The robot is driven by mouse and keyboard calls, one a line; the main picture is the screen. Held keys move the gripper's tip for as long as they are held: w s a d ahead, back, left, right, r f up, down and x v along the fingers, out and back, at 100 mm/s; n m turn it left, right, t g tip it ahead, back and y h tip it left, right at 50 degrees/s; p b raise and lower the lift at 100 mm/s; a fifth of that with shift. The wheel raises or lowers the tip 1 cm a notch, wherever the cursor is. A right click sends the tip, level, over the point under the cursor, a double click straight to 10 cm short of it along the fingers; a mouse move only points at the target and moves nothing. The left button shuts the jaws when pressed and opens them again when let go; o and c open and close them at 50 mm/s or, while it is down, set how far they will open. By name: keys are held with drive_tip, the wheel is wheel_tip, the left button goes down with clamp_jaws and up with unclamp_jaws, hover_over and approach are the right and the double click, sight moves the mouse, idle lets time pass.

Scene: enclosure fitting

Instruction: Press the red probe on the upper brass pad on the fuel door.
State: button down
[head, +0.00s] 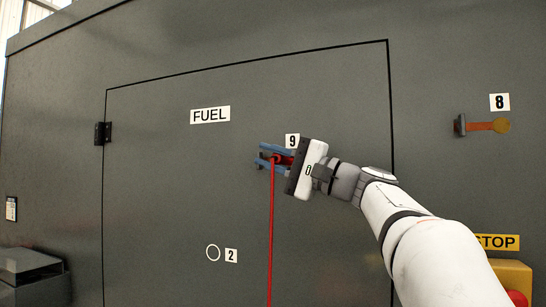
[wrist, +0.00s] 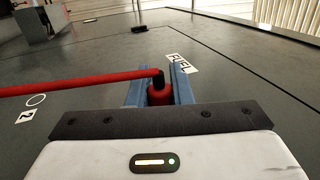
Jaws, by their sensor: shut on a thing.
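My gripper (head: 270,158) has blue fingers shut on the red probe (head: 284,159), in front of the fuel door (head: 170,180) beside the label 9. In the wrist view the probe (wrist: 160,95) sits between the blue fingers (wrist: 158,88), with a black piece where its red cable bends off left. The upper brass pad does not show; the gripper may cover it beside label 9. Whether the probe tip touches the door is hidden. A pale ring (head: 213,240) labelled 2 is lower on the door.
The red cable (head: 271,230) hangs down from the probe. A FUEL label (head: 210,115) is up left and a hinge (head: 103,133) at the door's left edge. A copper strap (head: 482,126) labelled 8 is at right, above a yellow stop box (head: 512,272). A grey box (head: 30,270) is lower left.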

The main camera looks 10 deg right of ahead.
idle(0.4)
drive_tip(key=s+a+b, duration=0.4)
drive_tip(key=s, duration=0.1)
drive_tip(key=shift+s, duration=0.25)
idle(0.4)
drive_tip(key=shift+f, duration=0.1)
idle(1.7)
